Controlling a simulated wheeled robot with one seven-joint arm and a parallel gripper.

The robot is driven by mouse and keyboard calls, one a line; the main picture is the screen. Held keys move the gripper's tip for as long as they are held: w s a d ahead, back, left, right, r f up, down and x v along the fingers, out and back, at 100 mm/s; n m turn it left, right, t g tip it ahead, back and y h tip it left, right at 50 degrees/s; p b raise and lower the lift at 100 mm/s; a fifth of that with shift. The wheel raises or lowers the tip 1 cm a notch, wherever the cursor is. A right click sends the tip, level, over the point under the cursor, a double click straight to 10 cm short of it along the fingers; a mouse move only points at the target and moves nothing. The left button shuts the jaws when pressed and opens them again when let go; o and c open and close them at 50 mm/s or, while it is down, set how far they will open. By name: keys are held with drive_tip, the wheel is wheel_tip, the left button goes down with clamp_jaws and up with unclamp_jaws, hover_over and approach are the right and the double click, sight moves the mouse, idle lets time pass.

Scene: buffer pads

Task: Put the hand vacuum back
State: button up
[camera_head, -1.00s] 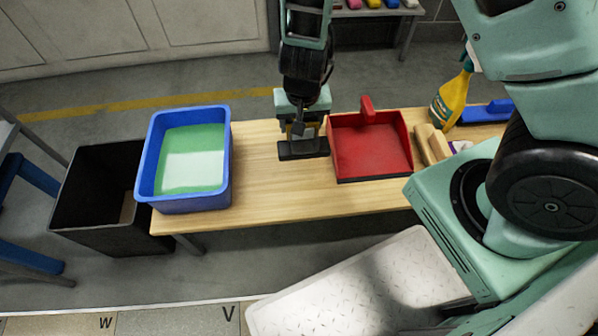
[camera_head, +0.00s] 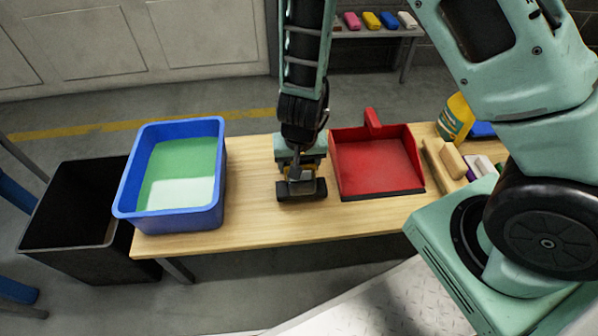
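My gripper (camera_head: 301,190) points down over the middle of the wooden bench, between the blue tub and the red dustpan. Dark, blocky parts with small yellow bits show at its lower end. I cannot tell whether these are only its fingers or also a held thing. My wrist hides the space between the fingertips. I cannot make out a hand vacuum for certain in this view.
The wooden bench (camera_head: 255,222) bears a blue tub (camera_head: 217,190) of green liquid, a red dustpan (camera_head: 378,165), brushes (camera_head: 452,160) and a yellow bottle (camera_head: 456,118). A black bin (camera_head: 70,205) stands left. Bare bench top lies around my gripper.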

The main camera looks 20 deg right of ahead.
drive_tip(key=shift+f, duration=0.65)
drive_tip(key=shift+f+b, duration=0.2)
drive_tip(key=shift+b, duration=0.1)
drive_tip(key=o, duration=1.3)
drive_tip(key=shift+r, duration=0.15)
